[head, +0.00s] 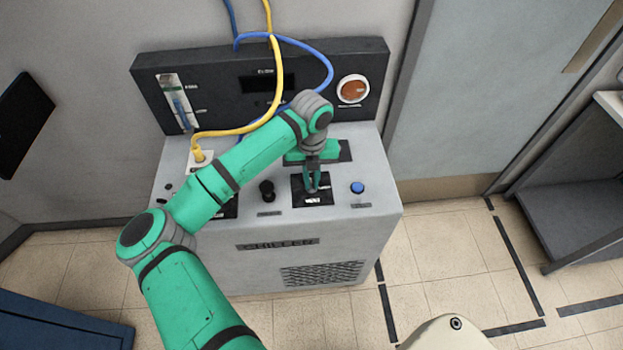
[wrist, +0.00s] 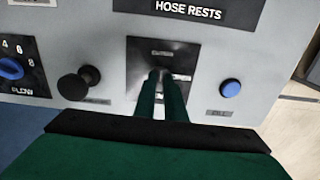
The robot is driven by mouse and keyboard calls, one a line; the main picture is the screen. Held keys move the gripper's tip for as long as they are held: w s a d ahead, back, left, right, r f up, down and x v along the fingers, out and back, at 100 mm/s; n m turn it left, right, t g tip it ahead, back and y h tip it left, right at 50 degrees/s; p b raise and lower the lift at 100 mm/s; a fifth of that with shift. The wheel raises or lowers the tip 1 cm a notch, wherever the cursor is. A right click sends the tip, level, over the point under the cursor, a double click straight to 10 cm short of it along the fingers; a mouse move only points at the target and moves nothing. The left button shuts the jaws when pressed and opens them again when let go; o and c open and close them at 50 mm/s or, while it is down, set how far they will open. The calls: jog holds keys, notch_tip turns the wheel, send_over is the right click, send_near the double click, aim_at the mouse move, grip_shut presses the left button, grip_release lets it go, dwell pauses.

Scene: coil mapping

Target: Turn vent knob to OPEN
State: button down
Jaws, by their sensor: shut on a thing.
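The vent knob's black plate (head: 325,197) is on top of the chiller (head: 350,225), to the left of a blue button. It also shows in the wrist view (wrist: 138,55), with small labels above, to the right and below, too small to read surely. My gripper (head: 312,186) points down onto the middle of this plate. In the wrist view its two dark green fingers (wrist: 162,76) are close together at the plate's centre, shut on the vent knob. The fingers hide most of the knob, so its pointing direction cannot be told.
A black knob (wrist: 78,84) stands left of the plate, and a blue flow dial (wrist: 10,68) is further left. The blue button (head: 357,187) is to the right. Yellow (head: 276,75) and blue (head: 325,62) hoses loop behind my arm. A gauge (head: 353,89) is on the back panel.

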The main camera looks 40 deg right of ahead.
aim_at(312, 184)
jog(key=m, duration=0.6)
jog(key=shift+r, duration=0.1)
jog(key=m, duration=1.1)
jog(key=shift+m, duration=0.5)
jog(key=c, duration=1.8)
grip_release()
notch_tip(312, 184, up, 11)
jog(key=shift+f, duration=0.1)
